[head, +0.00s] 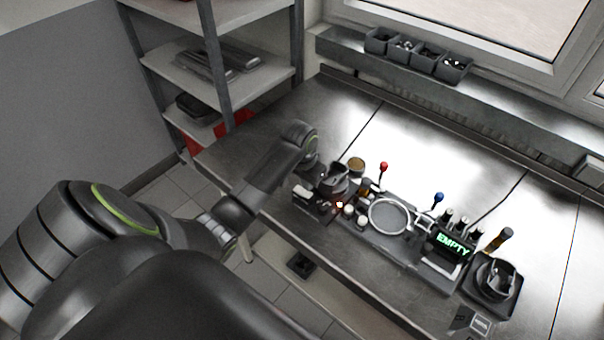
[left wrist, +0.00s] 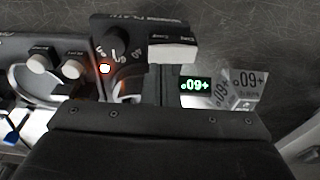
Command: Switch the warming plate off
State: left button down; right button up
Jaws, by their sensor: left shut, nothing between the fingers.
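The warming plate (left wrist: 110,28) shows upside down in the left wrist view, with a dark dial, a glowing orange-red light (left wrist: 105,68) and a white block-like switch (left wrist: 172,52). Its green display (left wrist: 195,86) reads about +60°. In the head view the red light (head: 340,205) also glows, and the white switch (head: 303,192) is small. My left gripper (head: 325,192) is shut and empty, just over the plate's control panel. In the left wrist view its fingers (left wrist: 155,88) are close to the switch; I cannot tell whether they touch. My right gripper is not in view.
Right of the plate are a round ring tray (head: 390,216), red (head: 383,167) and blue (head: 438,197) knobbed levers, and a box display reading EMPTY (head: 453,243). Small bins (head: 415,55) line the back ledge. A shelf rack (head: 215,70) stands left. The bench's back middle is clear.

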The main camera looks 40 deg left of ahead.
aim_at(306, 194)
pick_arm(q)
jog(key=shift+f+b, duration=0.5)
jog(key=shift+f, duration=0.75)
dwell(0.4)
notch_tip(306, 194, up, 3)
jog(key=p, duration=0.2)
jog(key=shift+f+p, duration=0.1)
jog(key=shift+p, duration=0.2)
jog(key=shift+r, duration=2.15)
